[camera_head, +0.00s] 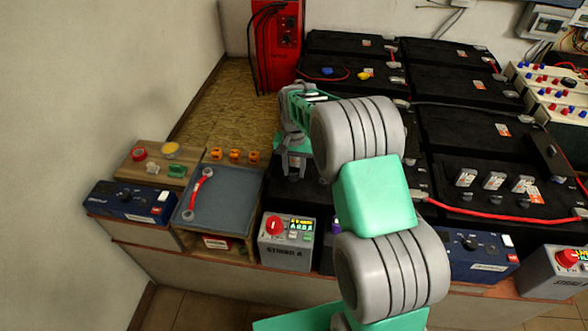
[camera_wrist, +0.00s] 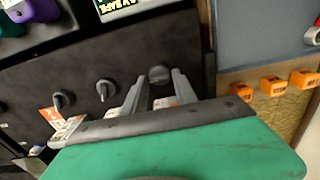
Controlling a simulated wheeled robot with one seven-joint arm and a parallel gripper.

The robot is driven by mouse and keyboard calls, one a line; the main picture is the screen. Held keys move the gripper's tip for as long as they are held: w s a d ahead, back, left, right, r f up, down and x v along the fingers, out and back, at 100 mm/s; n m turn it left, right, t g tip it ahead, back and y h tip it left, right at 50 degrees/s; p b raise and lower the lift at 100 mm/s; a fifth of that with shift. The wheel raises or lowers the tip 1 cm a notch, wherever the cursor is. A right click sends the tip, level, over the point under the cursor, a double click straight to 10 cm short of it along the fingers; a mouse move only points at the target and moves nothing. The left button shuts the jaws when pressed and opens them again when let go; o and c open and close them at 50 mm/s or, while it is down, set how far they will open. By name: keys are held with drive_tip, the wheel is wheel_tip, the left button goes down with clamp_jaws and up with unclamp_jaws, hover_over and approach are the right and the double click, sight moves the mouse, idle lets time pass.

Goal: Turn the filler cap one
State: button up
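Several dark filler caps sit in a row on the black battery top (camera_wrist: 40,75) in the wrist view. One round cap (camera_wrist: 159,76) lies between the tips of my gripper (camera_wrist: 160,84). Two more, a middle cap (camera_wrist: 106,90) and a left cap (camera_wrist: 62,100), have raised grips. I see no label telling which is cap one. My gripper's fingers are apart, one on each side of the round cap; whether they touch it I cannot tell. In the head view my gripper (camera_head: 294,170) points down at the battery, and the caps are hidden there.
A grey tray (camera_head: 225,196) with a red-handled tool lies left of the battery. Orange blocks (camera_head: 234,155) stand behind it. A grey control box (camera_head: 287,243) stands in front. A red charger (camera_head: 277,45) and more batteries (camera_head: 348,44) stand behind. A red cable (camera_head: 490,214) runs at right.

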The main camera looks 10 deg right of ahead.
sight(294, 173)
drive_tip(key=o, duration=0.3)
wheel_tip(294, 173, up, 8)
drive_tip(key=shift+f, duration=0.1)
idle(0.4)
